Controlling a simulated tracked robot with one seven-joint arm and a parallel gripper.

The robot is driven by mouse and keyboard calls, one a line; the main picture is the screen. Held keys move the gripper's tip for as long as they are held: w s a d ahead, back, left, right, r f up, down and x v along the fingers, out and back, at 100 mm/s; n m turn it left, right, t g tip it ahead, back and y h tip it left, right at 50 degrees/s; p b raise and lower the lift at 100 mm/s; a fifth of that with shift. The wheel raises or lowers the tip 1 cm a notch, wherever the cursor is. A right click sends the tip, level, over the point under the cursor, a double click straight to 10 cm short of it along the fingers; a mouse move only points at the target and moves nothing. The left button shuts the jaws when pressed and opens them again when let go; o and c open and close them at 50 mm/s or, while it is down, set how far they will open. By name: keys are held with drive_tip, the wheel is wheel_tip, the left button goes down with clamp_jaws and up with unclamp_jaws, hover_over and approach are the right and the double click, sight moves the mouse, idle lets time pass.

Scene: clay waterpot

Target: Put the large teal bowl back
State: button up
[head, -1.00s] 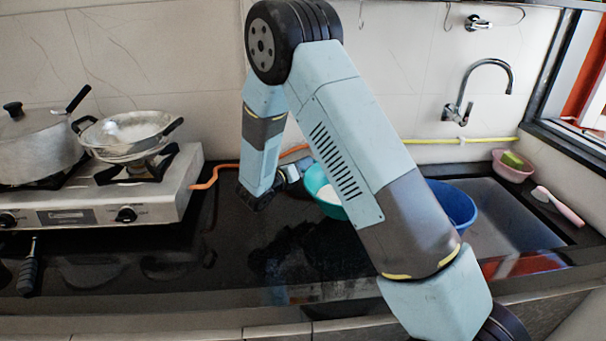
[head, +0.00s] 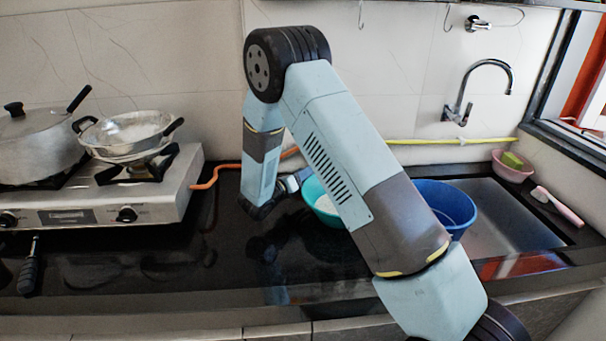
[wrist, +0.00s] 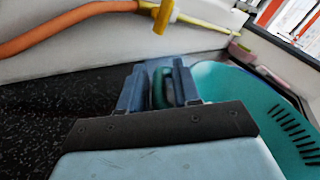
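The large teal bowl (head: 310,192) is on or just above the dark counter, partly hidden behind my arm in the head view. Something whitish shows inside it. In the wrist view the bowl (wrist: 222,82) fills the right side. My gripper (head: 300,178) is at the bowl's left rim. In the wrist view my gripper (wrist: 160,88) has its blue fingers close together with a dark teal strip between them, which looks like the bowl's wall. Whether the bowl's base touches the counter is hidden.
A blue tub (head: 447,203) stands right of the bowl, by the sink (head: 505,220). A stove (head: 175,185) with a pot and pan is left. An orange hose (head: 225,172) runs along the wall. A pink bowl (head: 512,168) is far right. The front counter is clear.

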drive_tip(key=shift+o, duration=0.6)
drive_tip(key=shift+s+r, duration=0.1)
drive_tip(key=shift+a, duration=0.15)
drive_tip(key=v, duration=1.2)
